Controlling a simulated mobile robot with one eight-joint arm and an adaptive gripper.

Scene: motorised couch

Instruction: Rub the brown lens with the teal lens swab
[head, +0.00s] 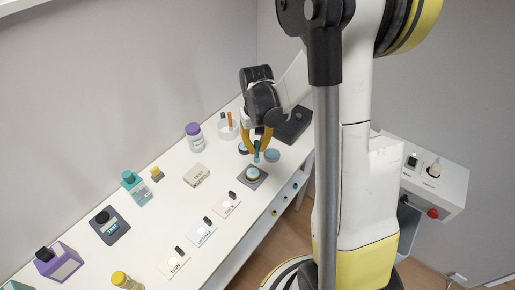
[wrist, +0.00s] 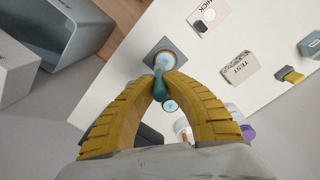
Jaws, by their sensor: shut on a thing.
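My gripper (head: 258,138), with yellow ribbed fingers, is shut on the teal lens swab (head: 257,147). In the wrist view the fingertips (wrist: 161,84) close around the teal swab (wrist: 160,88), whose pale tip points at the brown-rimmed lens. The brown lens (head: 252,174) has a pale blue face and sits on a dark grey square pad (head: 261,181). In the wrist view the swab tip overlaps the near edge of the lens (wrist: 167,58). In the head view the tip appears just behind and above the lens; I cannot tell whether they touch.
Two other round pale blue lenses (head: 272,155) (head: 243,149) lie behind the pad. A dark tray (head: 294,125) and a white cup (head: 228,127) are at the back.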

